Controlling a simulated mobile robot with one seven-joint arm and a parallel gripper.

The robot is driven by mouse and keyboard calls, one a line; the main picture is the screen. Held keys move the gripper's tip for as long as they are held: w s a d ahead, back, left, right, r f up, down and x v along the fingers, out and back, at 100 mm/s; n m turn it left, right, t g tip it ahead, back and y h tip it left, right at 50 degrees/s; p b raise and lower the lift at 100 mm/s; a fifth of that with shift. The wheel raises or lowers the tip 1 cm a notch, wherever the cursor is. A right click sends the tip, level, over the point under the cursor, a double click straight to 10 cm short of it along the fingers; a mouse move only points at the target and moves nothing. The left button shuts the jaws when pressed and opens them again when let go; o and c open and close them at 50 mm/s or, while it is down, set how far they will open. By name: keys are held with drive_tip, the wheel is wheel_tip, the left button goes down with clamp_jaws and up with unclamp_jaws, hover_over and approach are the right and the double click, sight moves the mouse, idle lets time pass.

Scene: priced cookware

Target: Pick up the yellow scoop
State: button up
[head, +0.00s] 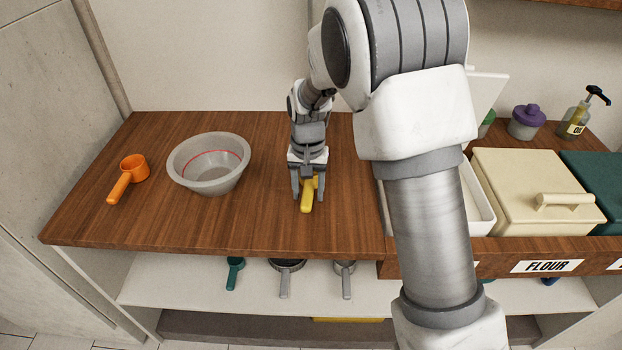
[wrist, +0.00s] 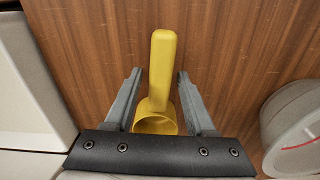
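The yellow scoop (head: 307,197) lies on the wooden counter, its handle toward the front edge. My gripper (head: 308,196) is over it, pointing down, with one finger on each side of the scoop. In the wrist view the scoop (wrist: 163,75) shows its handle pointing up the picture and its round cup near the gripper's base. The gripper (wrist: 155,75) is open there, with a gap between each finger and the handle. Part of the cup is hidden behind the gripper's dark base.
A grey bowl (head: 210,183) with a red line stands left of the gripper, and an orange scoop (head: 128,177) lies farther left. A cream box (head: 530,185) stands behind a FLOUR label at right. Counter between bowl and gripper is clear.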

clamp_jaws()
drive_tip(key=shift+r, duration=0.1)
